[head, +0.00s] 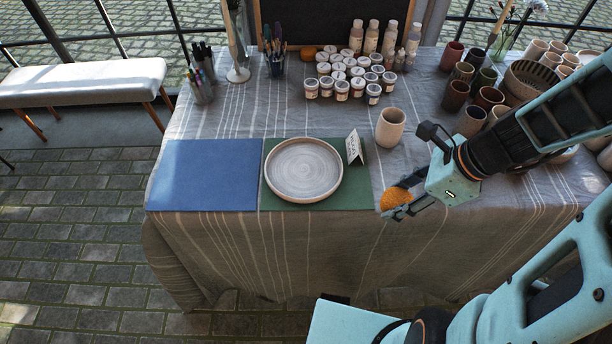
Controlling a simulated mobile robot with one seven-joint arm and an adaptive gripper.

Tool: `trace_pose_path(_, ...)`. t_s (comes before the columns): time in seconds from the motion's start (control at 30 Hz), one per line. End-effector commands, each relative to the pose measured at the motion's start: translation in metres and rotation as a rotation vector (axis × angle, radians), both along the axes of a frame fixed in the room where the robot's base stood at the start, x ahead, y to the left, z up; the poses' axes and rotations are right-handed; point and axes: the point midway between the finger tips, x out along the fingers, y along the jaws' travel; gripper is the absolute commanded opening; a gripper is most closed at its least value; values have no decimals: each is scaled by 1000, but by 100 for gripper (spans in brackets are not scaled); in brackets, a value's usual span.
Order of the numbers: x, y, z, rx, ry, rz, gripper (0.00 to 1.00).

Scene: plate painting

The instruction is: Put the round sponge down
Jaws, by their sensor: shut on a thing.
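The round sponge (394,198) is orange and sits between the fingers of my gripper (398,204). My gripper is shut on it, near the front edge of the table, to the right of the green mat. Whether the sponge touches the table cannot be told from this view. A round, pale grey plate (303,170) lies on the green mat (350,198).
A blue mat (203,175) lies left of the green one. A small folded card (354,148) and a beige cup (390,128) stand behind my gripper. Paint jars (342,90) fill the back. Several cups and a bowl (532,78) crowd the right.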

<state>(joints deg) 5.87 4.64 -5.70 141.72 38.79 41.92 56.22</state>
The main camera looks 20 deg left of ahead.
Motion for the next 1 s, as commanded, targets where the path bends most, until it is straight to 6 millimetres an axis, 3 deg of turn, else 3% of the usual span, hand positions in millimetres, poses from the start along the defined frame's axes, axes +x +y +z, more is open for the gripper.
trace_pose_path(0.13,-10,0,-8,0,-1,-120,25)
trace_pose_path(0.27,-6,3,-13,0,0,-156,25)
trace_pose_path(0.37,7,12,-22,0,4,-156,25)
trace_pose_path(0.63,65,46,-55,0,0,-151,25)
trace_pose_path(0.8,86,57,-84,0,0,-154,25)
trace_pose_path(1.0,100,65,-99,0,0,-155,25)
